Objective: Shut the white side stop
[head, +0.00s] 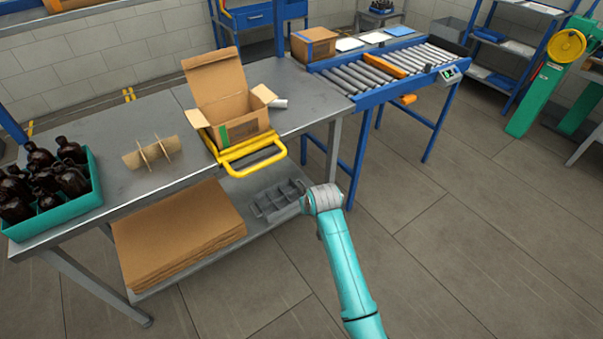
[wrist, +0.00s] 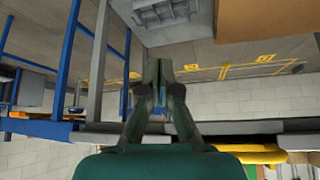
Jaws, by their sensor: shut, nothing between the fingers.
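A small white cylindrical piece (head: 279,103), which looks like the white side stop, is at the right side of the open carton on the grey table. I cannot tell from this view how far it stands open. The cardboard carton (head: 222,100) sits in a yellow frame with a yellow handle (head: 254,160) at the table's front edge. My gripper (head: 302,188) is in front of the table, low and right of the yellow handle, apart from the stop. In the wrist view my gripper (wrist: 159,72) has its fingers together with nothing between them. The stop is not clearly seen there.
A teal crate (head: 93,191) of brown bottles and a cardboard divider (head: 151,153) stand on the table at left. Flat cardboard (head: 178,232) and a grey divided tray (head: 277,201) lie on the lower shelf. A roller conveyor (head: 372,72) adjoins at right. Floor at right is clear.

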